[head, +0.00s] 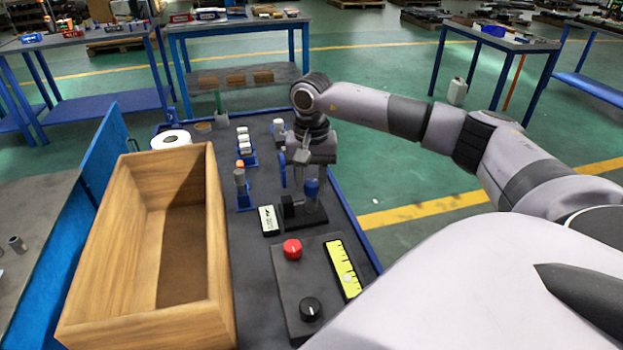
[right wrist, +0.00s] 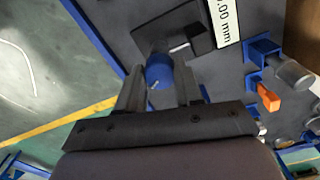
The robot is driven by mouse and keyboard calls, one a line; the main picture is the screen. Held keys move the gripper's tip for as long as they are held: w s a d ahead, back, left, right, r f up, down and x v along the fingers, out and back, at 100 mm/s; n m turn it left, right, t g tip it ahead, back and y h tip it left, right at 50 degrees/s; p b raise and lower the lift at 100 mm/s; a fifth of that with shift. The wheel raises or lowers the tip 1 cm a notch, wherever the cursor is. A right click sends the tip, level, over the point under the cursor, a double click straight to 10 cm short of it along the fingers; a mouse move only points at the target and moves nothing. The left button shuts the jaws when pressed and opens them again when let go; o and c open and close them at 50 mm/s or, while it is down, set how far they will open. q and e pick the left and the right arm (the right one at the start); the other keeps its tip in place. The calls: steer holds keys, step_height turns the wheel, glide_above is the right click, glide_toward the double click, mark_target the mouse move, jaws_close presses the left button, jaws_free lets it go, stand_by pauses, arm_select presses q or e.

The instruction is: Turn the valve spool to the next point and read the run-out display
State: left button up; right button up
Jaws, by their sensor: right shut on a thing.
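The valve spool shows as a blue knob-like end (head: 312,187) on a dark fixture (head: 306,216) in the head view. The same blue end (right wrist: 159,70) is between my fingers in the right wrist view, with a thin pale pin beside it. My right gripper (right wrist: 160,82) is shut on it from above. The run-out display (head: 268,219) is a small white panel left of the fixture. In the right wrist view the display (right wrist: 225,20) is cut off by the frame edge and shows ".00 mm"; its leading digits are hidden. My left gripper is out of view.
A large wooden box (head: 215,265) stands at the left of the bench. A control panel with a red button (head: 292,249), a black knob (head: 311,309) and a yellow strip (head: 342,270) lies in front. Blue holders with small parts (head: 243,195) stand behind the display.

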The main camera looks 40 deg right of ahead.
mark_target(311, 183)
steer(key=o, duration=1)
steer(key=shift+o, duration=0.2)
step_height(311, 183, up, 7)
steer(key=shift+r, duration=0.15)
